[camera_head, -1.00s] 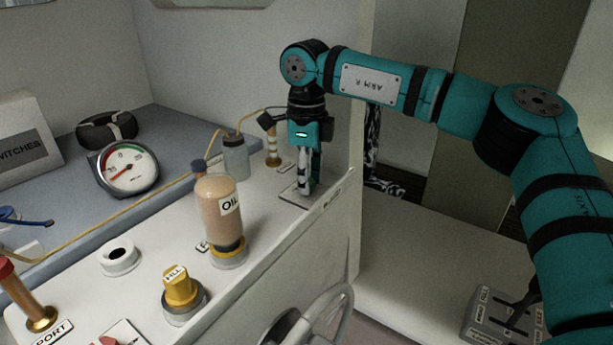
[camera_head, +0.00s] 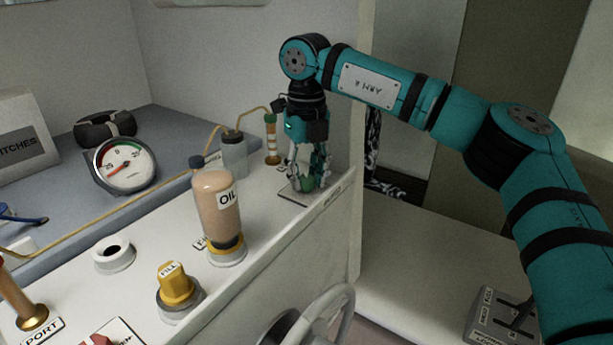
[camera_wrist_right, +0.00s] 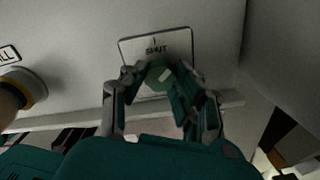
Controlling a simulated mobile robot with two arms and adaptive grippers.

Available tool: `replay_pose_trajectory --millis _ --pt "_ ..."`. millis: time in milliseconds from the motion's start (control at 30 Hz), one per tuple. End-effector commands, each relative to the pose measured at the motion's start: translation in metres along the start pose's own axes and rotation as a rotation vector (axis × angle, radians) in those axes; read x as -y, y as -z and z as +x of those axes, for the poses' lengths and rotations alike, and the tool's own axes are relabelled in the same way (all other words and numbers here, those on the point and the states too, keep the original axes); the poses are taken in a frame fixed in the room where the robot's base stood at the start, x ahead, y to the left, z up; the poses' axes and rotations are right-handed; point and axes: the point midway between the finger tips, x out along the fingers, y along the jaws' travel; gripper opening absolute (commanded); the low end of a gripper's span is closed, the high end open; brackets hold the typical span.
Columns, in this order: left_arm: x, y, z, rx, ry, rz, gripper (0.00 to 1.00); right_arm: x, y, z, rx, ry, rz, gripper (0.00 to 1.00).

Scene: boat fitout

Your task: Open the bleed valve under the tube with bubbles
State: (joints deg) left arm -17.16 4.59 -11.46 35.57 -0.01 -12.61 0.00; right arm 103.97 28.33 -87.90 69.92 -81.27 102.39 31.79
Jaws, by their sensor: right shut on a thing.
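My right gripper (camera_head: 306,182) is at the far end of the white console, shut on a green valve knob (camera_head: 308,184). In the right wrist view the fingers close around the knob (camera_wrist_right: 160,75), which sits on a plate marked SHUT (camera_wrist_right: 157,48). A tube with a green cap (camera_head: 271,140) stands just behind and left of the gripper; light bands show in its amber column. The other tube (camera_head: 18,299), by the PORT label, is cut by the left edge. A red knob (camera_head: 98,340) is partly in view at the bottom. My left gripper is out of view.
An oil bottle (camera_head: 216,205), a yellow FILL cap (camera_head: 175,285) and a white ring fitting (camera_head: 113,257) stand on the console. A clear bottle (camera_head: 233,158) and a gauge (camera_head: 124,164) are behind. A steering wheel (camera_head: 338,318) is in front.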

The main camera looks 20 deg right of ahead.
Motion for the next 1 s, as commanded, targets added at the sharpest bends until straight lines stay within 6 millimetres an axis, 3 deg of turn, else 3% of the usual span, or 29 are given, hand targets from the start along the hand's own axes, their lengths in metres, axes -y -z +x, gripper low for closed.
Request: replay_pose_trajectory --millis 600,1000 --pt "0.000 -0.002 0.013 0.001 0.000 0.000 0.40 0.000 -0.001 0.000 0.003 -0.001 0.539 0.00" --pt "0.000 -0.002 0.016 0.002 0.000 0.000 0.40 0.000 -0.001 -0.001 0.004 -0.002 0.703 0.00"
